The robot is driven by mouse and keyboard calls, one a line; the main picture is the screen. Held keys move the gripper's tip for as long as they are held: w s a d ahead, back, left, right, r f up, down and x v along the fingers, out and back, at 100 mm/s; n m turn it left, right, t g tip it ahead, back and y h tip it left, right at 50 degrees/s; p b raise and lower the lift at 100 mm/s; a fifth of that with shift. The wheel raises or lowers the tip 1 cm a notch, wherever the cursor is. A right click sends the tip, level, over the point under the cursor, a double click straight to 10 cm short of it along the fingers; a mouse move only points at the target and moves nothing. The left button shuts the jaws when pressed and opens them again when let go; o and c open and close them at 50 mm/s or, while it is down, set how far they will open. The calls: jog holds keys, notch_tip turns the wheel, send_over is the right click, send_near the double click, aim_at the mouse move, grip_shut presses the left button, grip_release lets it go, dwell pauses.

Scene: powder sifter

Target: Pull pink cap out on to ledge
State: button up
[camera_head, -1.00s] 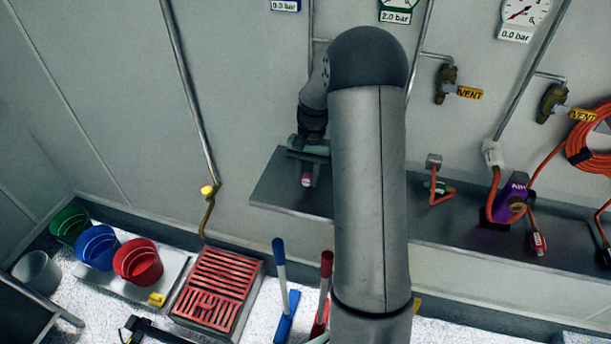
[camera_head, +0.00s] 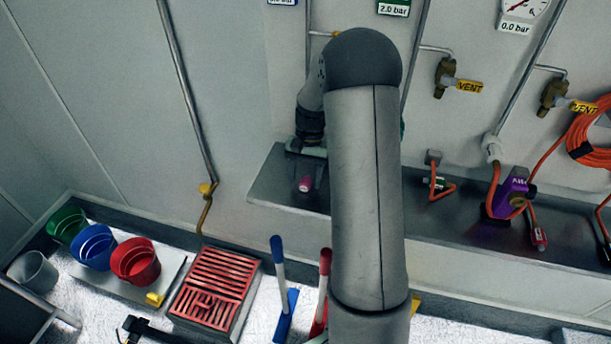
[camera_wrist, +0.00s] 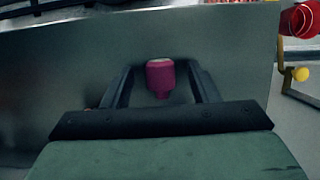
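The pink cap (camera_head: 305,184) is on the dark metal ledge (camera_head: 272,192), near the ledge's left end and apart from the wall. In the wrist view the cap (camera_wrist: 160,76) lies between the two dark fingers of my gripper (camera_wrist: 160,68), with a visible gap on each side. My gripper (camera_head: 306,168) is open at the ledge, and its fingers do not appear to touch the cap. My arm hides the part of the ledge and wall just right of the gripper.
A purple fitting (camera_head: 511,196) and red hoses are on the ledge at right. Vent valves (camera_head: 445,77) are on the wall above. Below are red, blue and green buckets (camera_head: 136,262), a red grate (camera_head: 216,288) and blue- and red-handled tools. The ledge's left end is bare.

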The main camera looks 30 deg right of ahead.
jog(key=shift+r, duration=0.35)
notch_tip(320, 180, up, 3)
jog(key=shift+s+f+b, duration=0.1)
jog(key=shift+f+b, duration=0.05)
jog(key=shift+b, duration=0.25)
jog(key=s+a+r+b, duration=0.3)
jog(key=s+r, duration=0.6)
jog(key=s, duration=0.4)
jog(key=shift+s+a+r+b, duration=0.2)
jog(key=shift+a+r+b, duration=0.1)
jog(key=shift+a, duration=0.1)
jog(key=s+a+f+n+t+h, duration=0.2)
jog(key=s+a+f+n, duration=0.3)
jog(key=s+a+n, duration=0.3)
jog(key=shift+s+a+f+n+t, duration=0.2)
jog(key=shift+s+a+n+t, duration=0.25)
jog(key=shift+s+a, duration=0.75)
